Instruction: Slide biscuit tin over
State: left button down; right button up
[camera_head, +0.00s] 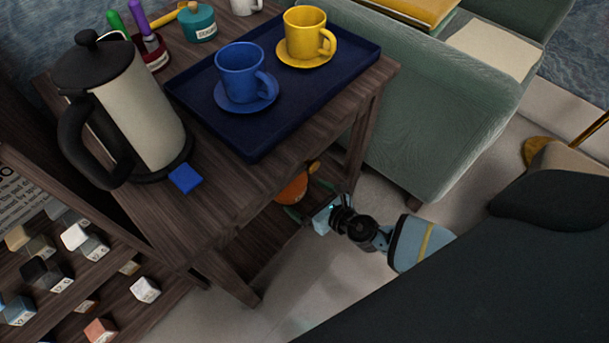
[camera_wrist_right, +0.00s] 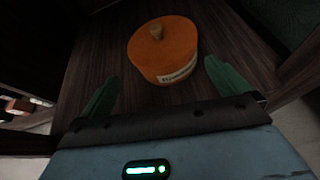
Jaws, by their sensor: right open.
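The biscuit tin is a round orange tin (camera_wrist_right: 163,52) with a small tan knob and a pale label. It stands upright on a low wooden shelf under the table. In the head view the tin (camera_head: 291,188) is partly hidden by the table edge. My right gripper (camera_wrist_right: 157,88) is open, its two green fingers spread. The tin lies just ahead of the fingertips and between their lines, seemingly not touched. In the head view my right gripper (camera_head: 305,203) reaches in under the table from the right. My left gripper is not in view.
The wooden table (camera_head: 262,185) stands above the shelf, with its legs close around my right gripper. On top are a blue tray (camera_head: 205,118) with a blue cup (camera_head: 238,72) and a yellow cup (camera_head: 304,35), and a coffee press (camera_head: 125,105). A green sofa (camera_head: 430,110) stands to the right.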

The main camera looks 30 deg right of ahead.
aim_at(300, 190)
jog(key=shift+w+d+f+n, duration=0.15)
jog(key=shift+w+f+n, duration=0.2)
jog(key=shift+w+n, duration=0.3)
jog(key=shift+w+b, duration=0.1)
jog(key=shift+b, duration=0.2)
jog(key=b+x, duration=0.2)
jog(key=x, duration=0.4)
jog(key=shift+f+b, duration=0.1)
jog(key=shift+b, duration=0.2)
jog(key=shift+b+x, duration=0.3)
jog(key=shift+x, duration=0.5)
jog(key=c, duration=0.7)
jog(key=shift+a, duration=0.2)
